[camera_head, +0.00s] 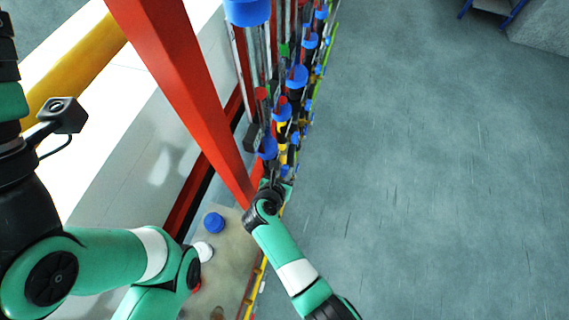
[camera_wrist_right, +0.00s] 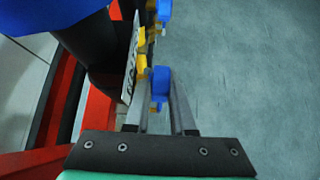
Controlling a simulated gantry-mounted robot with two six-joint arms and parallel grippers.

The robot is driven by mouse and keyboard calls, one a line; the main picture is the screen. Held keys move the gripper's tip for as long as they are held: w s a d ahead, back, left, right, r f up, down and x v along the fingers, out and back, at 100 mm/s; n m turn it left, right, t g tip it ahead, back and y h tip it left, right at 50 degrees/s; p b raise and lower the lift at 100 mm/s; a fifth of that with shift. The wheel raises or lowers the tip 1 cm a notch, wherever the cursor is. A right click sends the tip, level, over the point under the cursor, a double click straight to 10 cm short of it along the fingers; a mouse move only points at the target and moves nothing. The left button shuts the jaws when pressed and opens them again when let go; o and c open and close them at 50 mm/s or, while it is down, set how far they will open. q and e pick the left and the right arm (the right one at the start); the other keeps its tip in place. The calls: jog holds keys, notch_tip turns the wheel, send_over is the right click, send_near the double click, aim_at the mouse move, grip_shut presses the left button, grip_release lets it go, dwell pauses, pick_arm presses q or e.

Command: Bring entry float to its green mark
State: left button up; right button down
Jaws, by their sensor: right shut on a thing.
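My right gripper (camera_head: 275,185) is at the lower near end of a row of blue-capped upright tubes (camera_head: 240,60). In the right wrist view the fingers (camera_wrist_right: 160,108) are closed on a small blue knob (camera_wrist_right: 159,78). A pale plate with dark scale marks (camera_wrist_right: 130,65) stands just left of the knob. Small red pieces (camera_head: 262,93) and a green piece (camera_head: 284,50) show among the tubes, but I cannot tell which is the entry float or its mark. The left gripper is out of sight; only parts of my left arm show.
A red post (camera_head: 185,85) slants down close to my right gripper. A yellow rail (camera_head: 75,70) lies at upper left. A blue-capped item (camera_head: 213,223) and a white round item (camera_head: 204,251) sit on a beige surface below.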

jog(key=shift+r+g+p, duration=0.15)
jog(key=shift+g+p, duration=0.2)
jog(key=shift+g, duration=0.05)
jog(key=c, duration=1)
grip_release()
jog(key=shift+c, duration=0.2)
jog(key=shift+s+a+r, duration=0.1)
jog(key=shift+s+r, duration=0.05)
jog(key=shift+s, duration=0.05)
jog(key=p+v, duration=0.3)
jog(key=v, duration=0.8)
